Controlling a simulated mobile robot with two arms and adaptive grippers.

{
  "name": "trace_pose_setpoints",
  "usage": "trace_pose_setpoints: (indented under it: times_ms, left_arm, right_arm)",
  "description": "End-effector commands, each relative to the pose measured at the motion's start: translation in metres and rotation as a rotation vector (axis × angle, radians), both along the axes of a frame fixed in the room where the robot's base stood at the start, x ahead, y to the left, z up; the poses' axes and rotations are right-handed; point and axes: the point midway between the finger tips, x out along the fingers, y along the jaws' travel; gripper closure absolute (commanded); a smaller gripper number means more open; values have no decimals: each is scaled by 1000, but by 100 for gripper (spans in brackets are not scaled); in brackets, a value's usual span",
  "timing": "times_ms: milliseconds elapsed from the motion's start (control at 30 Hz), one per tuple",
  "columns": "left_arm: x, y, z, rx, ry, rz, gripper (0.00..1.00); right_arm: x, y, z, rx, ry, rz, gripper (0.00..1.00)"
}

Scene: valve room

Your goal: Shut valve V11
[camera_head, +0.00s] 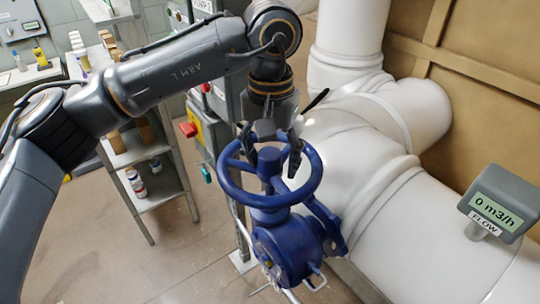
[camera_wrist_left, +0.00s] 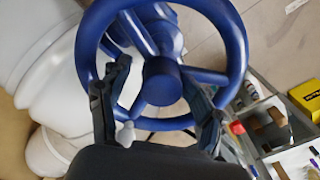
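A blue valve (camera_head: 283,249) with a round blue handwheel (camera_head: 233,188) stands in front of the white pipe. No V11 label can be read on it. My right gripper is not in view.
A flow display (camera_head: 492,207) at the right reads 0 m3/h. Thick white pipes (camera_head: 440,240) fill the right side. A metal shelf (camera_head: 147,155) with bottles and boxes stands at the left. A grey panel with a red knob (camera_head: 188,129) is behind the valve. The floor at lower left is clear.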

Motion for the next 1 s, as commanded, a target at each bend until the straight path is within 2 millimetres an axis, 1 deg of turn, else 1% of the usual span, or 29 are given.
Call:
trace_pose_setpoints:
  times_ms: [167,267,367,700,800,1000]
  left_arm:
    - [1,1,1,0,-2,3,36]
    - [1,1,5,0,-3,4,36]
    - [1,1,15,0,-4,4,36]
    - [2,1,57,0,-5,4,36]
    - [1,1,67,0,-4,4,36]
    - [1,1,67,0,-4,4,36]
  right_arm:
    - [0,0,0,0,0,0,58]
    - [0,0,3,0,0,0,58]
    - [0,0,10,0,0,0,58]
    - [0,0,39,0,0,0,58]
    - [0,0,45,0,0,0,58]
    - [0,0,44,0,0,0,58]
